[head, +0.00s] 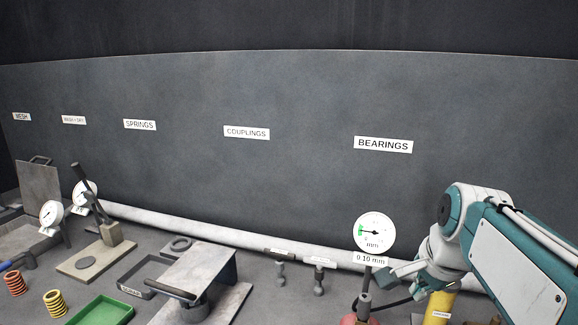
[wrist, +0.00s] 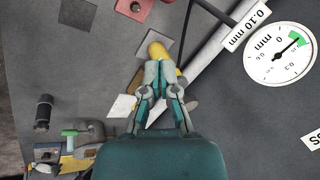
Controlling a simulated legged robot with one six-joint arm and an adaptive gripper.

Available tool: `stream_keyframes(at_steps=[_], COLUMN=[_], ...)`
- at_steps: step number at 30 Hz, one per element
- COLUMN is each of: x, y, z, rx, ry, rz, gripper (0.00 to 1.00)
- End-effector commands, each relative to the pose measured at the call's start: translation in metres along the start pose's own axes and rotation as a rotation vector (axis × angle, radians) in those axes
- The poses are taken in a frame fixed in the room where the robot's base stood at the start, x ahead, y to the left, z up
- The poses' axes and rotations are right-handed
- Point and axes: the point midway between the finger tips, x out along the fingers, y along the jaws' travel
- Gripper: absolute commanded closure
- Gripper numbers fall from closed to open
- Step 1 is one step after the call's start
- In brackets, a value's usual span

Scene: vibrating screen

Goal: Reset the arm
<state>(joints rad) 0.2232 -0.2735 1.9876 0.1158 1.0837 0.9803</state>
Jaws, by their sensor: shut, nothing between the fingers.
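My gripper (wrist: 162,68) is shut with its fingertips together and nothing between them in the wrist view. In the head view my gripper (head: 394,274) is at the lower right, in front of the bearings area and just right of a dial gauge (head: 373,232) that reads about 0.10 mm. The same gauge shows at the upper right of the wrist view (wrist: 279,53). A yellow cylinder (head: 438,307) stands below my wrist in the head view. In the wrist view a yellow part (wrist: 158,49) shows just beyond the fingertips; I cannot tell whether they touch.
A grey wall with station labels, including a bearings sign (head: 383,144), rises behind the bench. A pale pipe (head: 190,227) runs along its foot. A grey press-like block (head: 205,272), a green tray (head: 100,311) and springs (head: 55,303) fill the lower left.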

Motion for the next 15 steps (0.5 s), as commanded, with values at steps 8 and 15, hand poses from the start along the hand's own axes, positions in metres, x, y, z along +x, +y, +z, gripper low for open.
stream_keyframes(at_steps=[8,15], x=[0.002,0.016], y=[0.058,0.104], z=[0.061,0.096], rx=[-0.624,-1.096], ry=[0.056,0.111], rz=[-0.04,-0.059], gripper=[1.0,1.0])
